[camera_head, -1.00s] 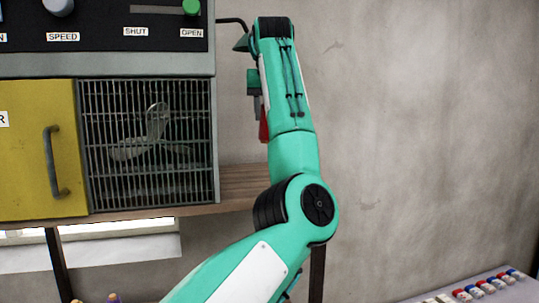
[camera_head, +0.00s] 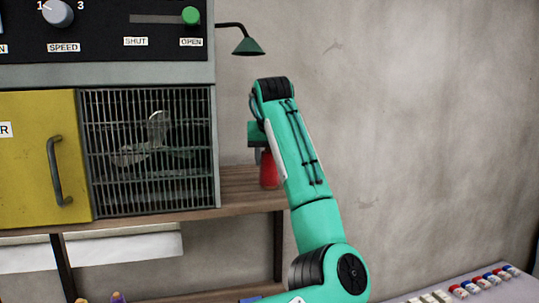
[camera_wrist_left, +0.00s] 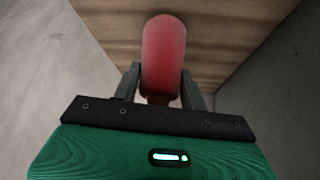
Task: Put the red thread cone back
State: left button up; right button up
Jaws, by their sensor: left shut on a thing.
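The red thread cone (camera_head: 269,171) is over the right end of the wooden shelf in the head view, partly hidden by my left arm. It also shows large in the left wrist view (camera_wrist_left: 163,55), between the fingers of my left gripper (camera_wrist_left: 158,90). My left gripper is shut on it. I cannot tell whether the cone touches the shelf. My right gripper is not in view.
The wooden shelf (camera_head: 240,188) holds a machine with a yellow door (camera_head: 35,160) and a metal grille (camera_head: 150,150) left of the cone. A green lamp (camera_head: 249,46) hangs above. Small red, white and blue items (camera_head: 485,283) lie on a surface at lower right.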

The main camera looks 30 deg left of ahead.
pick_arm(q)
jog(key=shift+s+f, duration=0.1)
jog(key=o, duration=1)
jog(key=shift+r, duration=0.25)
jog(key=shift+s+d+r+b, duration=0.15)
jog(key=shift+r+b, duration=0.1)
jog(key=shift+b, duration=0.2)
jog(key=b+v, duration=0.4)
jog(key=v, duration=0.7)
jog(key=shift+b, duration=0.3)
